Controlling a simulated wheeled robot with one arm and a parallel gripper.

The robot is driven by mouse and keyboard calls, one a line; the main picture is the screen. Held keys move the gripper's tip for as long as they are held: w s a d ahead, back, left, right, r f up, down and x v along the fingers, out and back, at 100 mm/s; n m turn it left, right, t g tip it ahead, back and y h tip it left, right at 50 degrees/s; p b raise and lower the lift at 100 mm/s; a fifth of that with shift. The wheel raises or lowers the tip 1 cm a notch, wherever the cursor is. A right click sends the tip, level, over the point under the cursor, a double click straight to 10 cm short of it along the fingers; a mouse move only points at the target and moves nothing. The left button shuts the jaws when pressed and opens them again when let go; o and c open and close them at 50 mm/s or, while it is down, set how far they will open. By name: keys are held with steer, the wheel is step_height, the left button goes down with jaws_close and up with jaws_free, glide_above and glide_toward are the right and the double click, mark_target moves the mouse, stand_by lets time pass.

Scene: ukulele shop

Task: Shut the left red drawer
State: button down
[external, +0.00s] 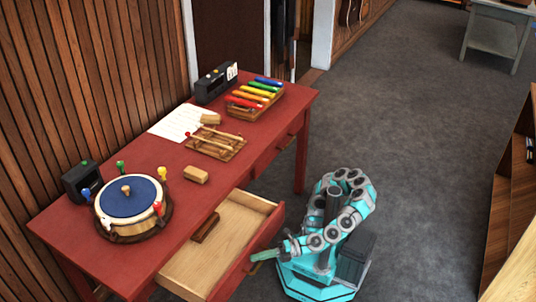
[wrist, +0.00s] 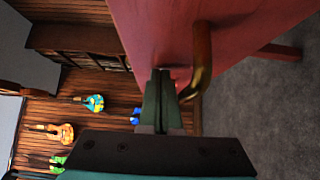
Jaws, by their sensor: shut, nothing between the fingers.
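The left red drawer (external: 272,227) is pulled out from the red table in the external view, its pale wooden inside showing. A brown wooden piece (external: 205,228) lies in it. My gripper (external: 256,256) is at the outer side of the drawer front. In the wrist view, the shut fingers (wrist: 161,76) point at a red panel (wrist: 150,35), beside a curved brass handle (wrist: 202,62). The fingers hold nothing. Whether the tips touch the panel, I cannot tell.
The right drawer (external: 280,148) looks closed. Wooden shelving (external: 510,200) stands far right. Grey floor (external: 420,130) between is open.

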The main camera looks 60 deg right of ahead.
steer(key=shift+w, duration=1.15)
